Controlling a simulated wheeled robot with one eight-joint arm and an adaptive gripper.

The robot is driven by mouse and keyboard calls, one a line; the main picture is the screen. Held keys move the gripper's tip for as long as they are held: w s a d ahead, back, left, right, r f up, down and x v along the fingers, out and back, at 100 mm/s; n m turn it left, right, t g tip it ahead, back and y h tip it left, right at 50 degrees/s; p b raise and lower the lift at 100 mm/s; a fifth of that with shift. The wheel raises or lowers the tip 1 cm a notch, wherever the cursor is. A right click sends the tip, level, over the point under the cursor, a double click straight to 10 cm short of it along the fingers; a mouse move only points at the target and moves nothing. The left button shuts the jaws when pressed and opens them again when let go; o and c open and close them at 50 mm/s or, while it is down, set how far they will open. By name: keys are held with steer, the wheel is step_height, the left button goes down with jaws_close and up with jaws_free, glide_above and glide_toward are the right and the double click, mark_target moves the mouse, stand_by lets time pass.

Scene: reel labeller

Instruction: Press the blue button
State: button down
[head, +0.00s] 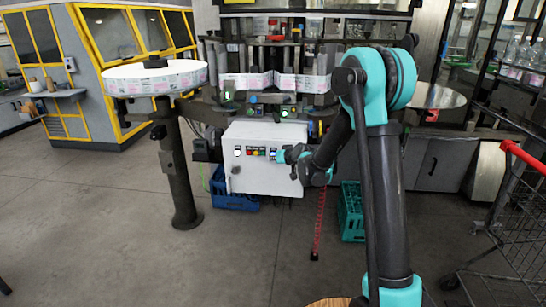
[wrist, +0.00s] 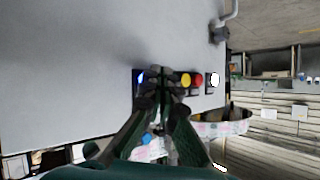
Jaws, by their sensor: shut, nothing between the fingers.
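The blue button (wrist: 140,77) is at the left end of a row on a dark strip in the wrist view. It shows just left of my fingertips, with a visible gap in the picture. My gripper (wrist: 163,80) is shut and empty, its fingers pointing at the panel and covering the middle of the row. In the head view my gripper (head: 281,156) is at the right end of the button row on the white control box (head: 262,178). I cannot tell whether the fingertips touch the panel.
Yellow (wrist: 185,79) and red (wrist: 197,80) buttons sit right of my fingers, with a white one (wrist: 215,78) beyond. Blue (head: 235,202) and green (head: 351,212) crates stand on the floor near the box. A shopping cart (head: 515,220) is at the right.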

steer(key=shift+s, duration=0.35)
steer(key=s, duration=0.5)
steer(key=shift+a, duration=0.1)
stand_by(0.3)
stand_by(0.6)
steer(key=s+d+f+m+g+h, duration=0.2)
steer(key=s+d+g+h, duration=0.1)
steer(key=s+d, duration=1.1)
steer(key=s+d+f+m+g+h, duration=0.2)
steer(key=s+d, duration=1.2)
steer(key=s, duration=0.8)
steer(key=shift+d+f+g+h, duration=0.35)
steer(key=shift+f+h, duration=0.45)
steer(key=shift+h, duration=0.3)
